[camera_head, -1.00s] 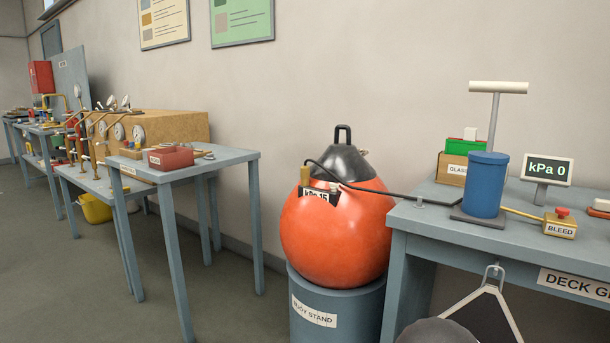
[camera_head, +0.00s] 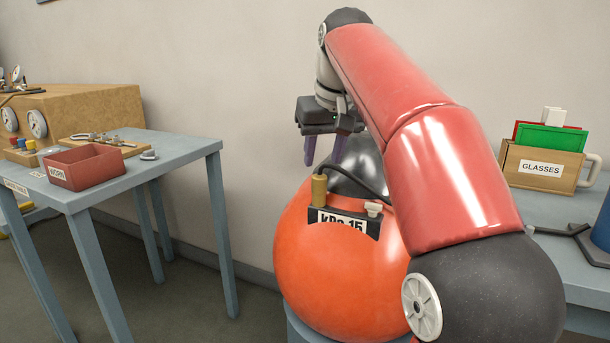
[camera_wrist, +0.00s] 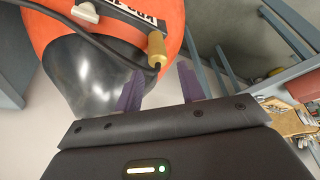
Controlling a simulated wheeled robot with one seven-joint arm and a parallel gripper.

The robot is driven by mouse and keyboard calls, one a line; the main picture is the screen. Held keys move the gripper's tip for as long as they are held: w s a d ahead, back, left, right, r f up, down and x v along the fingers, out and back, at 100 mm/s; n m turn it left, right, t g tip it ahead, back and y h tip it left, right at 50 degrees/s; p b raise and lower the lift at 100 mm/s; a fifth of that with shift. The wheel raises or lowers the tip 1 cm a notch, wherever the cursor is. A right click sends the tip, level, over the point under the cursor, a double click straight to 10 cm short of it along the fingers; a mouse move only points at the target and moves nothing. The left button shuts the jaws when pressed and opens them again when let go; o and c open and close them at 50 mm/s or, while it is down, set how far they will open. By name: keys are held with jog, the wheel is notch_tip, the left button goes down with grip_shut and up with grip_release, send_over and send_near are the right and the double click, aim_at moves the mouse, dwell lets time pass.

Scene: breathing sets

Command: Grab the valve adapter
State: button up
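I see no contact between fingers and fitting.
A grey table with a red tray (camera_head: 88,166) stands to the left. A "GLASSES" box (camera_head: 540,168) sits on the right table. The hose crosses near my fingers.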

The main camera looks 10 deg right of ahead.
aim_at(320, 176)
jog(key=b+x, duration=0.1)
jog(key=x, duration=0.3)
jog(key=b+x, duration=0.1)
jog(key=x, duration=0.2)
jog(key=shift+w+d+f, duration=0.25)
jog(key=shift+w, duration=0.15)
grip_shut()
jog(key=shift+r, duration=0.15)
